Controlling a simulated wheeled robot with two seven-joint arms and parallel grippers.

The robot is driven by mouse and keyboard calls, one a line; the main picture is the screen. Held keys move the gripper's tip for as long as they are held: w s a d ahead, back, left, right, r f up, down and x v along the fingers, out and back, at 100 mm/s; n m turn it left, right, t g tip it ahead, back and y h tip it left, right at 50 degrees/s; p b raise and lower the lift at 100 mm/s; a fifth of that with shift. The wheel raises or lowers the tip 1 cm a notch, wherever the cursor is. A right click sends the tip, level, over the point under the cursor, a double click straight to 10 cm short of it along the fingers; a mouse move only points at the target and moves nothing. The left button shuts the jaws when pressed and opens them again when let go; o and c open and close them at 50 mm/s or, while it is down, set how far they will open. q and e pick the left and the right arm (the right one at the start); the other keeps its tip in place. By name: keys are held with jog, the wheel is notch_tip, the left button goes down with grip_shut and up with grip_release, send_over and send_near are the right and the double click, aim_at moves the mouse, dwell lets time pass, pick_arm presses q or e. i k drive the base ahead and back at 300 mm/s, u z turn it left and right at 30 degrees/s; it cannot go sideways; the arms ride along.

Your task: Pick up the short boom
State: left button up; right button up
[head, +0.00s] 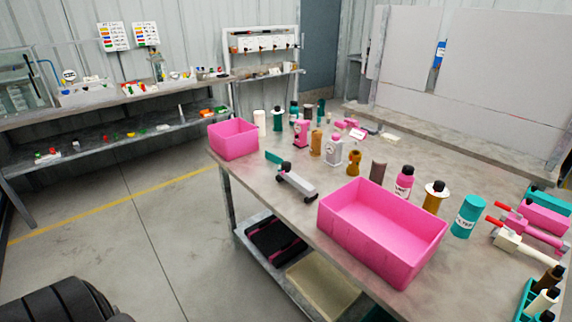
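I cannot tell for sure which item is the short boom. Red-handled pink and white tools (520,238) lie at the bench's right side. Neither of my grippers shows in the head view.
A large pink bin (415,262) stands at the bench's front, a small pink bin (233,150) at its left corner. Bottles, including a pink one (404,181) and a teal can (467,216), stand behind. The floor (125,230) to the left is mostly clear.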

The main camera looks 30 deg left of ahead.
aim_at(309, 189)
jog(key=u, duration=0.9)
jog(key=k, duration=1.2)
jog(key=u, duration=1.35)
jog(key=i, duration=1.95)
jog(key=z, duration=0.65)
jog(key=i, duration=1.05)
jog(key=z, duration=1.55)
jog(key=i, duration=0.75)
jog(key=z, duration=0.6)
